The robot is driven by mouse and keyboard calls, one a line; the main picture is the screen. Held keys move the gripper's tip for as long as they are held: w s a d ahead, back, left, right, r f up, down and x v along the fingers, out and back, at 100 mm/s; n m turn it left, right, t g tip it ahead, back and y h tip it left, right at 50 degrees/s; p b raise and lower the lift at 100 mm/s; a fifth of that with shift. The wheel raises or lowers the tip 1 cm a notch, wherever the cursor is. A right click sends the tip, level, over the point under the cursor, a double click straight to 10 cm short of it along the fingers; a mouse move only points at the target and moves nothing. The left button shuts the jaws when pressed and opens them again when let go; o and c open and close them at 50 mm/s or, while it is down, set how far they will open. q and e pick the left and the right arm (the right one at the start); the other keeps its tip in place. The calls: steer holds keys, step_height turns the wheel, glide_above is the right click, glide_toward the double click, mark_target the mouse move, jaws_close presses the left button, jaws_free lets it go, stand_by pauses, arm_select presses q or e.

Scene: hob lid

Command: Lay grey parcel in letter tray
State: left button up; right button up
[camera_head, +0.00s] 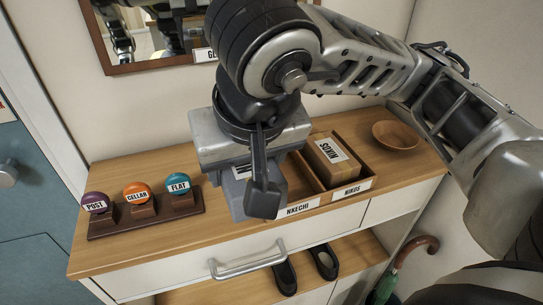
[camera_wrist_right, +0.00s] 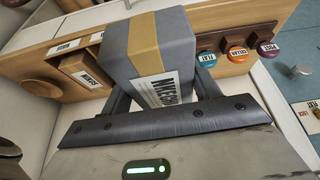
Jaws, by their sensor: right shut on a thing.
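The grey parcel (camera_wrist_right: 182,50), with a tan band and a white NKECHI label, is held between the fingers of my right gripper (camera_wrist_right: 160,92). In the head view the parcel (camera_head: 238,193) is partly hidden behind a dark finger of the gripper (camera_head: 250,185). The wooden letter tray (camera_head: 325,199) is on the cabinet top, with front labels NKECHI and NIKOS. My right gripper is at the left side of the tray and hides part of the NKECHI compartment. My left gripper is not in view.
A rack (camera_head: 145,221) with purple POST, orange CELLAR and teal FLAT knobs stands at the left. A wooden bowl (camera_head: 395,135) stands at the right. A mirror (camera_head: 150,45) hangs behind. Dark shoes (camera_head: 323,262) are on the shelf below.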

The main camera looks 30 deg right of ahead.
steer(key=w+d+f, duration=0.2)
steer(key=d+f, duration=0.1)
steer(key=w+d+f+b, duration=0.1)
steer(key=w+d+f, duration=0.2)
steer(key=d, duration=0.1)
steer(key=w+d+f, duration=0.2)
steer(key=d+f, duration=0.1)
steer(key=shift+w+d, duration=0.15)
steer(key=shift+w, duration=0.1)
steer(key=shift+w+d+f, duration=0.1)
steer(key=shift+d+f, duration=0.05)
step_height(320, 180, down, 3)
steer(key=shift+w+d+r, duration=0.1)
steer(key=shift+d, duration=0.05)
arm_select(q)
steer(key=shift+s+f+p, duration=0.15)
steer(key=shift+p, duration=0.15)
arm_select(e)
steer(key=shift+f, duration=0.45)
